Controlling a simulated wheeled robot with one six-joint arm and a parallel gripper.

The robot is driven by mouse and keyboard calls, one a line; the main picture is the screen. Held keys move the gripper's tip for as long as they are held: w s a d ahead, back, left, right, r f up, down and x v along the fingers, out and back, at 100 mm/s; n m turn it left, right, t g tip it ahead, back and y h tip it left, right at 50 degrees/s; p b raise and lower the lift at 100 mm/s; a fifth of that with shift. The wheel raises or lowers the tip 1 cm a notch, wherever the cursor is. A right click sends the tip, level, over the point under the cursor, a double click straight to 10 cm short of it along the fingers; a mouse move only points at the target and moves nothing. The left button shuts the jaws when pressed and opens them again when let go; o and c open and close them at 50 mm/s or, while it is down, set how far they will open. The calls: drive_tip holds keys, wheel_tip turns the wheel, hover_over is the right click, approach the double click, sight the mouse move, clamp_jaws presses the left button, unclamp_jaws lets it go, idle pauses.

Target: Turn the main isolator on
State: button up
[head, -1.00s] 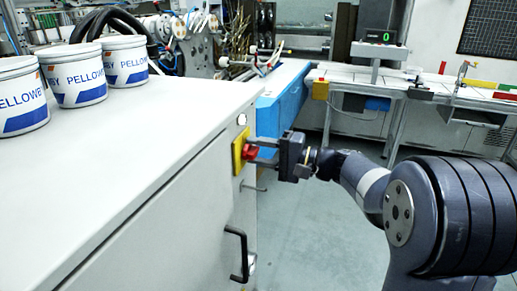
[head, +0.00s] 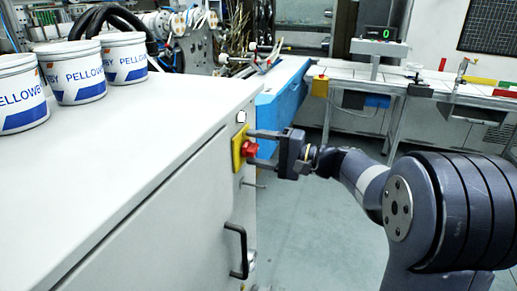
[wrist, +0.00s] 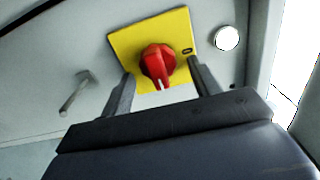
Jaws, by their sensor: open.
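The main isolator is a red rotary knob (head: 249,149) on a yellow plate (head: 237,146), on the side face of the grey cabinet. The wrist view shows the knob (wrist: 157,62) from close up, with a white mark on its edge pointing down the picture. My gripper (head: 253,148) is open at the isolator. In the wrist view its fingers (wrist: 163,78) stand left and right of the knob, with a visible gap on both sides. The yellow plate (wrist: 123,42) shows behind them. No lettering on the plate is readable.
A round white lamp or button (wrist: 228,38) sits beside the plate. A small handle (wrist: 74,92) and a black door handle (head: 237,250) stick out from the cabinet (head: 150,140). White tins (head: 75,72) stand on top. Open floor lies to the right.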

drive_tip(key=v, duration=1)
drive_tip(key=shift+d, duration=0.35)
drive_tip(key=shift+s, duration=0.15)
drive_tip(key=x, duration=1.1)
drive_tip(key=shift+d, duration=0.1)
